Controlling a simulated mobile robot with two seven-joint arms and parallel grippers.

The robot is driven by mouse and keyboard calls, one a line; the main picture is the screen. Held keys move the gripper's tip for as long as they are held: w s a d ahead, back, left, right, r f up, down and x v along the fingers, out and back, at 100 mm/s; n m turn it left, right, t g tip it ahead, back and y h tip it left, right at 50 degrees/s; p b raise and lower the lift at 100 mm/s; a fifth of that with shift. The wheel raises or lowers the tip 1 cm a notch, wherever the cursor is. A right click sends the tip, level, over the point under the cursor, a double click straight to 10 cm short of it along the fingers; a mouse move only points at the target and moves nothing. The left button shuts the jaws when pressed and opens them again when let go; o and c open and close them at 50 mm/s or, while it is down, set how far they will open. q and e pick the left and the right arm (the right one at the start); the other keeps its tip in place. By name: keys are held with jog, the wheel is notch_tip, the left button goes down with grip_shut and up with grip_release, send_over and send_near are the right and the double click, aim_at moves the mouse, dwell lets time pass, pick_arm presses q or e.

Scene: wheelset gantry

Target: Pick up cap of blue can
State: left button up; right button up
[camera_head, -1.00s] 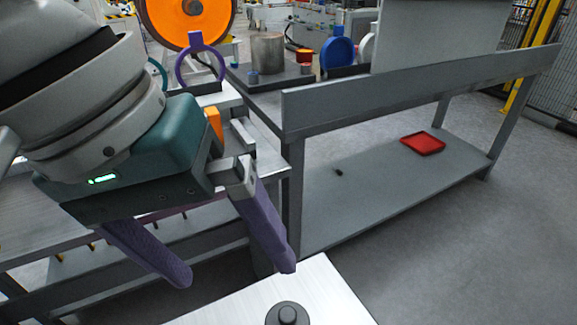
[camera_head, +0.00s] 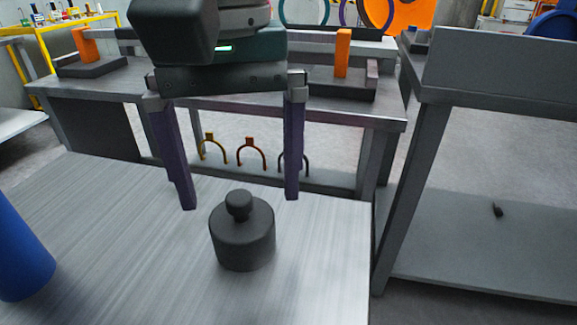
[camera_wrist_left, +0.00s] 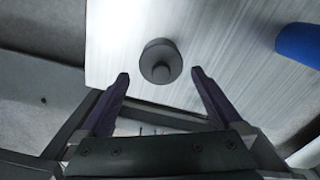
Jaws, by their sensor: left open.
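A dark grey round cap-like piece with a knob on top (camera_head: 243,240) stands upright on the light table (camera_head: 140,255). In the left wrist view it shows from above (camera_wrist_left: 160,62), just beyond the fingertips. A blue can (camera_head: 20,250) stands at the left edge, partly cut off; it also shows in the left wrist view (camera_wrist_left: 300,44). My left gripper (camera_head: 240,203) is open and empty, its purple fingers pointing down, one to each side of the knob in the picture. Contact does not show. My right gripper is not in view.
A grey workbench (camera_head: 385,115) with orange parts stands behind the table, with several small hooped parts (camera_head: 251,153) on its lower shelf. A grey rack (camera_head: 470,240) stands at the right. The table between the dark piece and the can is clear.

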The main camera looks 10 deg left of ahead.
aim_at(242, 221)
pick_arm(q)
notch_tip(242, 221, down, 5)
jog(key=shift+s+f+b, duration=0.15)
jog(key=shift+b, duration=0.55)
jog(key=shift+c, duration=0.4)
jog(key=c, duration=1.2)
